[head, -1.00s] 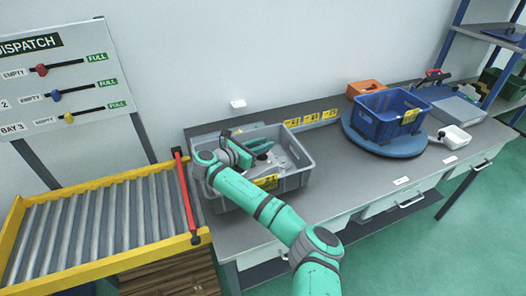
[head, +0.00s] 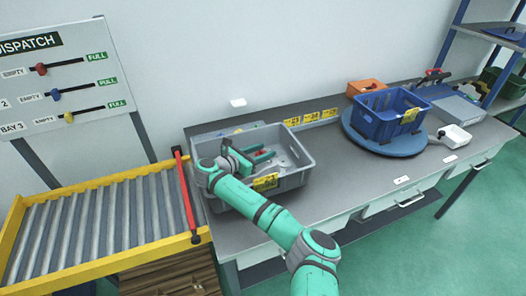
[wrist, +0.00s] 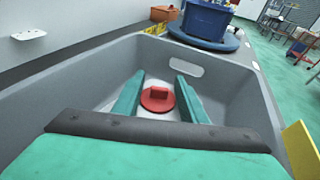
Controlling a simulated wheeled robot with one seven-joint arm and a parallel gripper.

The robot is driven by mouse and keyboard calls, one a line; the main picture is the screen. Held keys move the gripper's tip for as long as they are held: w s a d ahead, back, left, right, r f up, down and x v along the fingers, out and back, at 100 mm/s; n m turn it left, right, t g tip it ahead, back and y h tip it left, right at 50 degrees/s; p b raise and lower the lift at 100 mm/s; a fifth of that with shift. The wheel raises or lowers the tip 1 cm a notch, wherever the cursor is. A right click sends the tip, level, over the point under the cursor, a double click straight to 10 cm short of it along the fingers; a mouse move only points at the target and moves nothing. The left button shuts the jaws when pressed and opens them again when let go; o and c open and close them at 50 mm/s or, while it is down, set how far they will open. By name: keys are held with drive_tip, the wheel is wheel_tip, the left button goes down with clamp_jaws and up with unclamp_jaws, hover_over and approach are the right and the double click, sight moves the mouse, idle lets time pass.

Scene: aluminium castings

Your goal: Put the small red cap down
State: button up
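The small red cap (wrist: 158,98) lies low inside the grey crate (wrist: 75,92), on a pale grey surface, with its raised grip upward. My gripper (wrist: 159,76) is open, with one green finger on each side of the cap. Gaps show between the fingers and the cap in the wrist view. In the head view my gripper (head: 268,153) reaches into the grey crate (head: 296,180), and a little of the red cap (head: 260,153) shows between the fingers. What the cap rests on is partly hidden.
Grey castings lie in the crate's right part. A blue crate (head: 377,127) stands on a blue round turntable (head: 358,144) to the right. A roller conveyor (head: 90,226) is left. Bench between crate and turntable is clear.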

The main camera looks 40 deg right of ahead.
drive_tip(key=shift+r, duration=0.35)
drive_tip(key=v, duration=1.2)
drive_tip(key=shift+w, duration=0.1)
